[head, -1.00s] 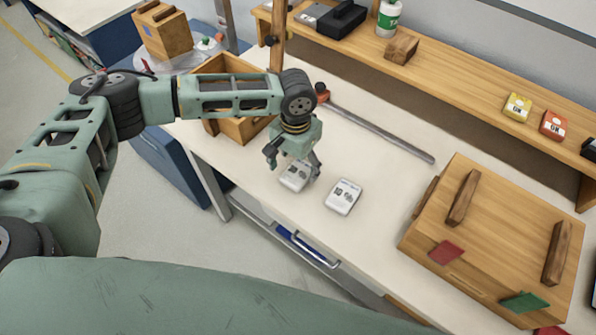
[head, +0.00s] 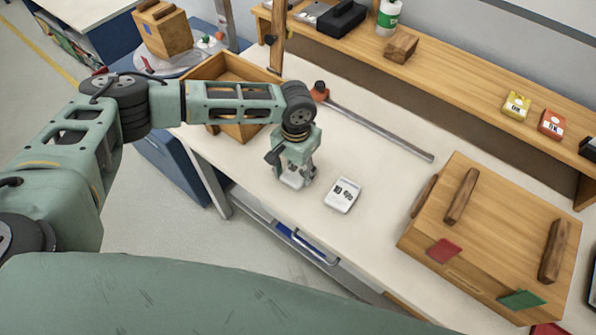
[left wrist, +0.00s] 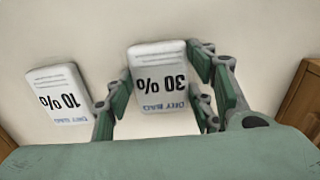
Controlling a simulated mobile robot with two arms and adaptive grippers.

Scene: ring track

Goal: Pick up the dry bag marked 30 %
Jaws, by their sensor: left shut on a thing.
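The dry bag marked 30 % (left wrist: 158,78) is a small white packet with blue and black print. It lies between the fingers of my left gripper (left wrist: 165,95) in the left wrist view, with its print upside down. In the head view my left gripper (head: 293,178) points down at the bench and is shut on this bag, which is mostly hidden under it. The dry bag marked 10 % (left wrist: 58,97) lies apart beside it; in the head view this bag (head: 342,195) is to the right of the gripper. My right gripper is not in view.
A white workbench (head: 395,215) carries a wooden box with handles (head: 500,230) at right, an open wooden box (head: 228,128) behind my arm and a long metal bar (head: 380,130). A wooden shelf (head: 455,80) runs along the back. The bench around the bags is clear.

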